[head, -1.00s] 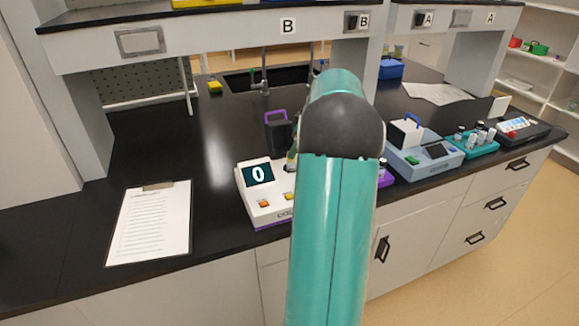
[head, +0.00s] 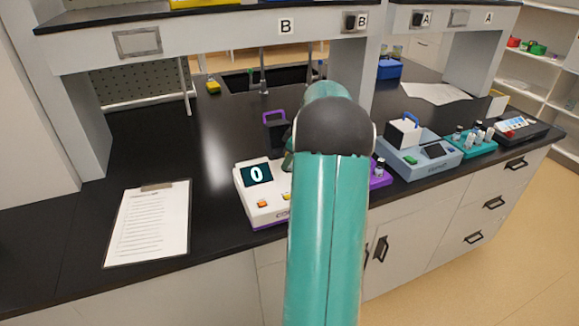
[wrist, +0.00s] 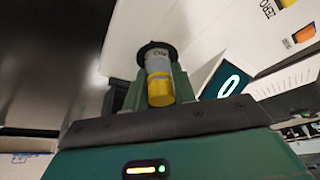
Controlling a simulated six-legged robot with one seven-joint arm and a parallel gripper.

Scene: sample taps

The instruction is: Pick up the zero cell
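The cell (wrist: 160,78) is a small vial with a grey label and a yellow end towards my palm. A black ring or cap is at its far end; I cannot tell which. My gripper (wrist: 160,85) has its two green fingers close against both sides of the cell and looks shut on it. In the head view my arm hides the cell and most of my gripper. The white meter (head: 262,195) shows 0 on its display. The meter is also at the right in the wrist view (wrist: 228,82). Whether the cell is clear of the meter is not visible.
A purple rack (head: 380,180) with vials stands right of my arm. Beyond it are a blue-grey device (head: 425,160) and a teal vial rack (head: 478,148). A clipboard (head: 150,220) lies left. A black holder with a purple handle (head: 277,130) stands behind the meter.

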